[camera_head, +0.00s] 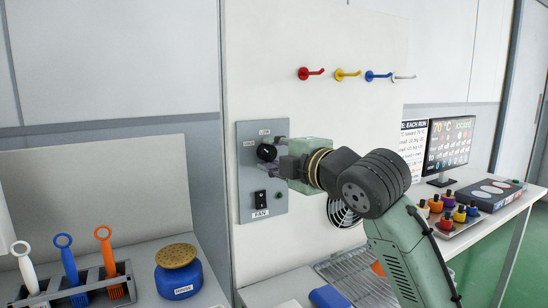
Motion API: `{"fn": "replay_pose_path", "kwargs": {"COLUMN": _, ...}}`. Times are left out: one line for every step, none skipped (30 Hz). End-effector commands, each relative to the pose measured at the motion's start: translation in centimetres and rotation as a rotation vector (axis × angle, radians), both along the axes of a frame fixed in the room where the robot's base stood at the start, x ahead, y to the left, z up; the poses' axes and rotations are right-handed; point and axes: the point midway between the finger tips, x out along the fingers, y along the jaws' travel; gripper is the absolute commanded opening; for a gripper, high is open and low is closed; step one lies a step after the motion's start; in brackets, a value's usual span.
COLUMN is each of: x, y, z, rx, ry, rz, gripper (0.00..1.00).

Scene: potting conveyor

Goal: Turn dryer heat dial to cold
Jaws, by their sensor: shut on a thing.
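The dryer heat dial (266,152) is a black round knob with a light mark, on a grey control panel (246,190) fixed to the white upright board. Small labels stand above and to the left of it. My gripper (279,154) reaches in from the right, with its dark fingers at the dial. It is shut on the dial. The fingers cover the dial's right side, and any label there is hidden. A black fan switch (260,197) marked FAN sits below the dial, close under my gripper.
Red (310,73), yellow (346,74), blue and white hooks stick out above. A round fan grille (343,213) and a wire rack (362,283) are below my arm. Brushes in a holder (82,293) and a blue pot (178,281) stand left. A monitor (449,145) and several bottles are right.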

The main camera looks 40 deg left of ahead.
Motion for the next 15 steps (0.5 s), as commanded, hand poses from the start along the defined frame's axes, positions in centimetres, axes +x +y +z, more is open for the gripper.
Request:
{"fn": "replay_pose_path", "kwargs": {"x": -0.07, "y": 0.02, "z": -0.04, "rx": -0.013, "ry": -0.031, "rz": 0.000, "gripper": 0.02}}
{"fn": "replay_pose_path", "kwargs": {"x": -0.08, "y": 0.02, "z": -0.03, "rx": -0.021, "ry": -0.047, "rz": 0.001, "gripper": 0.02}}
{"fn": "replay_pose_path", "kwargs": {"x": -0.08, "y": 0.02, "z": -0.03, "rx": -0.029, "ry": -0.068, "rz": 0.001, "gripper": 0.02}}
{"fn": "replay_pose_path", "kwargs": {"x": -0.08, "y": 0.02, "z": -0.03, "rx": -0.035, "ry": -0.082, "rz": 0.001, "gripper": 0.02}}
{"fn": "replay_pose_path", "kwargs": {"x": -0.07, "y": 0.01, "z": -0.02, "rx": -0.040, "ry": -0.097, "rz": 0.001, "gripper": 0.02}}
{"fn": "replay_pose_path", "kwargs": {"x": -0.07, "y": 0.01, "z": -0.02, "rx": -0.047, "ry": -0.113, "rz": 0.001, "gripper": 0.02}}
{"fn": "replay_pose_path", "kwargs": {"x": -0.07, "y": 0.01, "z": -0.02, "rx": -0.052, "ry": -0.124, "rz": 0.000, "gripper": 0.02}}
{"fn": "replay_pose_path", "kwargs": {"x": -0.07, "y": 0.01, "z": -0.02, "rx": -0.057, "ry": -0.135, "rz": 0.001, "gripper": 0.02}}
{"fn": "replay_pose_path", "kwargs": {"x": -0.07, "y": 0.01, "z": -0.02, "rx": -0.061, "ry": -0.147, "rz": 0.001, "gripper": 0.02}}
{"fn": "replay_pose_path", "kwargs": {"x": -0.08, "y": 0.02, "z": -0.02, "rx": -0.065, "ry": -0.155, "rz": 0.001, "gripper": 0.02}}
{"fn": "replay_pose_path", "kwargs": {"x": -0.08, "y": 0.02, "z": -0.02, "rx": -0.067, "ry": -0.162, "rz": 0.001, "gripper": 0.02}}
{"fn": "replay_pose_path", "kwargs": {"x": -0.09, "y": 0.02, "z": -0.01, "rx": -0.071, "ry": -0.170, "rz": 0.001, "gripper": 0.02}}
{"fn": "replay_pose_path", "kwargs": {"x": -0.10, "y": 0.02, "z": -0.01, "rx": -0.073, "ry": -0.175, "rz": 0.001, "gripper": 0.02}}
{"fn": "replay_pose_path", "kwargs": {"x": -0.09, "y": 0.03, "z": -0.01, "rx": -0.074, "ry": -0.179, "rz": 0.002, "gripper": 0.02}}
{"fn": "replay_pose_path", "kwargs": {"x": -0.10, "y": 0.04, "z": -0.01, "rx": -0.077, "ry": -0.183, "rz": 0.002, "gripper": 0.02}}
